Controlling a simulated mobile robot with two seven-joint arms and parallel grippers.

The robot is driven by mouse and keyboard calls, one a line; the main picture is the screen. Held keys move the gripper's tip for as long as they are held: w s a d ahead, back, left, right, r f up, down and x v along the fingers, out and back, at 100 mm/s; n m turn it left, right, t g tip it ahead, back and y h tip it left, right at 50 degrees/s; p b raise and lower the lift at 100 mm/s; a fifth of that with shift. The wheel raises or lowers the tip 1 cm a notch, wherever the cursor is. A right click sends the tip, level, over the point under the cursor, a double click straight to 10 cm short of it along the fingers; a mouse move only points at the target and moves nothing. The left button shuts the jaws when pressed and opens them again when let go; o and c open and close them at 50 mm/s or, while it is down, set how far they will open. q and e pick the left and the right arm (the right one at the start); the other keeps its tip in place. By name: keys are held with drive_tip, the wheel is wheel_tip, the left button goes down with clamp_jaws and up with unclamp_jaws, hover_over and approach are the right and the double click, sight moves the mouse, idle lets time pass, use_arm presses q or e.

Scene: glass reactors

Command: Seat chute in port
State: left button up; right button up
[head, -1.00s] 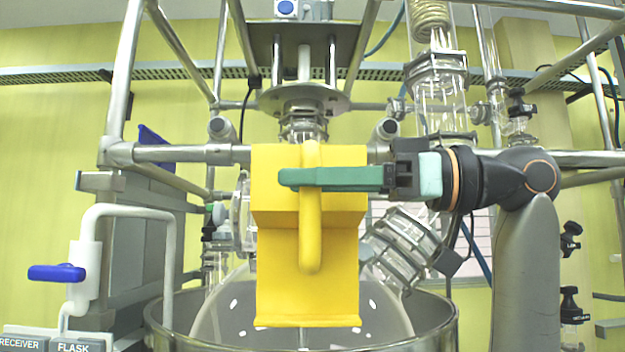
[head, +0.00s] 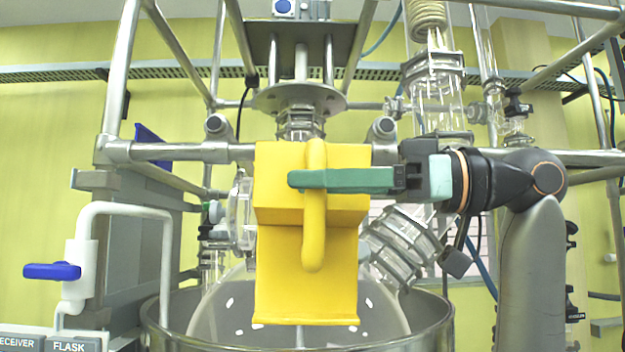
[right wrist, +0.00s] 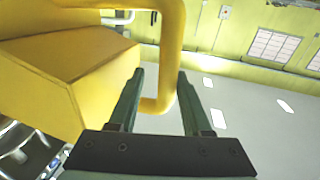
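The chute (head: 300,270) is a yellow block-shaped piece with a looped bar handle (head: 314,240). It hangs upright in front of the glass reactor vessel (head: 385,310), above the front of the metal bath. My right gripper (head: 292,179) reaches in from the right, its green fingers across the handle. In the right wrist view, the handle (right wrist: 170,40) passes between the fingers (right wrist: 160,74), and the chute body is at the left. An angled glass neck (head: 400,245) sits right of the chute and a side neck (head: 241,210) left of it. The chute hides the vessel's middle. My left gripper is not visible.
A round metal bath (head: 440,330) surrounds the vessel. A horizontal steel rail (head: 190,152) runs behind the chute, with the stirrer flange (head: 299,98) above. A white pipe with a blue valve handle (head: 52,271) stands at the left.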

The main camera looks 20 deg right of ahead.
drive_tip(key=shift+s+d+f, duration=0.15)
drive_tip(key=shift+d, duration=0.25)
drive_tip(key=shift+s+d+f, duration=0.1)
drive_tip(key=shift+d, duration=0.3)
drive_tip(key=shift+d, duration=0.1)
drive_tip(key=v, duration=0.6)
drive_tip(key=shift+s+d, duration=0.25)
drive_tip(key=shift+d, duration=0.1)
drive_tip(key=o, duration=0.6)
drive_tip(key=shift+c, duration=0.2)
